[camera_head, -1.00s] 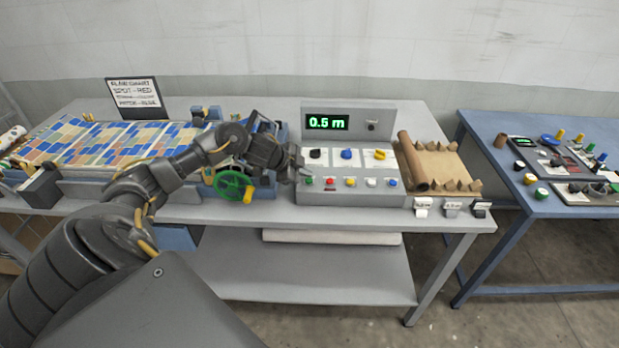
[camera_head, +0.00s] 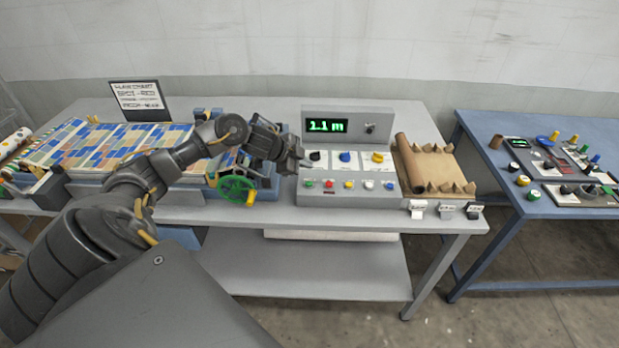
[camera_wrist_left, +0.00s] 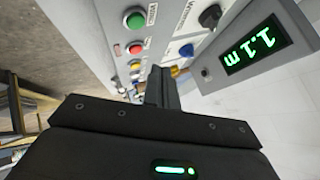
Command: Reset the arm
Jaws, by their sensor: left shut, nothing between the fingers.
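My left arm (camera_head: 110,220) comes in from the left in the head view and reaches across in front of the calender press. My left gripper (camera_head: 300,158) is shut and empty, just left of the control box's black knob. In the left wrist view its closed fingers (camera_wrist_left: 161,88) point toward the grey control box (camera_head: 350,186). The box's display (camera_head: 326,126) reads 1.1 m, and the display also shows in the left wrist view (camera_wrist_left: 252,46). The green button (camera_wrist_left: 134,20) and red button (camera_wrist_left: 135,48) are near the fingers in that view. My right gripper is not in view.
A green handwheel (camera_head: 236,189) with a yellow handle sits below my forearm. Patterned printed fabric (camera_head: 90,148) lies on the press at left. A brown roll (camera_head: 412,165) lies right of the control box. A blue table (camera_head: 530,200) with knobs and panels stands at right.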

